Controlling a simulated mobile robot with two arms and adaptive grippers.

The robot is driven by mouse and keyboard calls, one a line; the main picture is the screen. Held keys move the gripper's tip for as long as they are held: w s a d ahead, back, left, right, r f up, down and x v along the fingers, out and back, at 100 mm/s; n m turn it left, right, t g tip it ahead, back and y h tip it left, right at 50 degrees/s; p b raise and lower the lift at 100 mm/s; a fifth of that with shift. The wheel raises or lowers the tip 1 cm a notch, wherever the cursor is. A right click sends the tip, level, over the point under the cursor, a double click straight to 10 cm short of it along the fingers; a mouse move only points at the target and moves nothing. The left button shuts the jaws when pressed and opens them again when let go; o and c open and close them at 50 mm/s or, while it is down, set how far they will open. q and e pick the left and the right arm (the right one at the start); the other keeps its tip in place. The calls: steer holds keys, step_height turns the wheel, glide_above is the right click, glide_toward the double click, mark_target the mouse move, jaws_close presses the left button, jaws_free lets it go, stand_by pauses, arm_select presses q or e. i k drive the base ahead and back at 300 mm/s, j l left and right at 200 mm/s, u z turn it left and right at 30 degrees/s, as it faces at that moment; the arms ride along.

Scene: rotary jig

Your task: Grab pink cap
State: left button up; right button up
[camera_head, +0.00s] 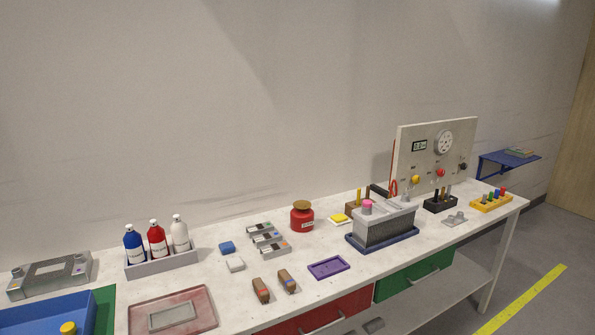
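A small pink cap (367,203) sits on top of a short grey post at the left end of a grey ribbed block (385,230). The block stands on a dark blue base on the right half of the table. Neither of my grippers is in the head view, so I cannot see their state.
A white table (330,251) runs along the wall. Behind the block stand a dark handle and an upright panel (430,150) with knobs. A purple tray (329,268) lies in front.

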mark_target(366, 203)
steer(key=i+l+u, duration=0.3)
steer(key=i+l, duration=0.2)
steer(key=i+l+u, duration=0.25)
steer(key=i+l, duration=0.4)
